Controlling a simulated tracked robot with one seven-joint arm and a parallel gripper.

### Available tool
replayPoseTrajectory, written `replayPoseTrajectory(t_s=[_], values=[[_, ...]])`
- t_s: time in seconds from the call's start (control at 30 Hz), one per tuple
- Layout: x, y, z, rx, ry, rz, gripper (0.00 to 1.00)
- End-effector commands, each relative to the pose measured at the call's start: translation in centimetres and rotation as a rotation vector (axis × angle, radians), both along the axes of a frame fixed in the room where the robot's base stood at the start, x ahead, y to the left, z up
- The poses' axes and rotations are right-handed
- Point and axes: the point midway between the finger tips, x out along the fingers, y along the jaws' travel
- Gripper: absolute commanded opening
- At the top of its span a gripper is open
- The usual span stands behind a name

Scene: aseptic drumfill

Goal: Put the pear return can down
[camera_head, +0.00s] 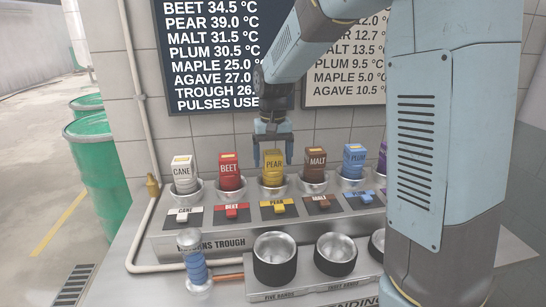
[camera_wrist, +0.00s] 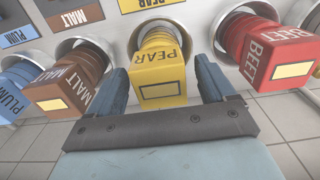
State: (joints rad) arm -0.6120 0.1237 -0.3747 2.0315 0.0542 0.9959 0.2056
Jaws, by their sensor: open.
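The yellow pear return can (camera_head: 273,171) stands upright in its round metal holder (camera_head: 273,190), in the row along the returns trough, between the beet and malt cans. Its labelled face (camera_wrist: 158,75) shows in the wrist view, with its lower end inside the ring. My gripper (camera_head: 272,160) is at the can from above. In the wrist view my gripper (camera_wrist: 160,85) has its two blue fingers apart, one on each side of the can. The fingers are open. Whether either finger touches the can cannot be told.
The red beet can (camera_head: 229,173) and brown malt can (camera_head: 315,166) stand close on either side. The cane can (camera_head: 183,170) and blue plum can (camera_head: 353,160) are farther out. Metal bowls (camera_head: 274,262) sit in front. Temperature boards (camera_head: 212,55) hang behind.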

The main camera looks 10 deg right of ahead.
Motion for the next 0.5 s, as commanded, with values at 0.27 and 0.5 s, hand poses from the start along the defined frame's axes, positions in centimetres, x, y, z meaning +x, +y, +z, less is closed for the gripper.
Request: replayPoseTrajectory(t_s=[0.27,0.5], values=[[0.1,-0.1,0.5,0.001,-0.002,-0.001,0.83],[0.1,-0.1,4.2,0.001,-0.004,-0.002,0.83]])
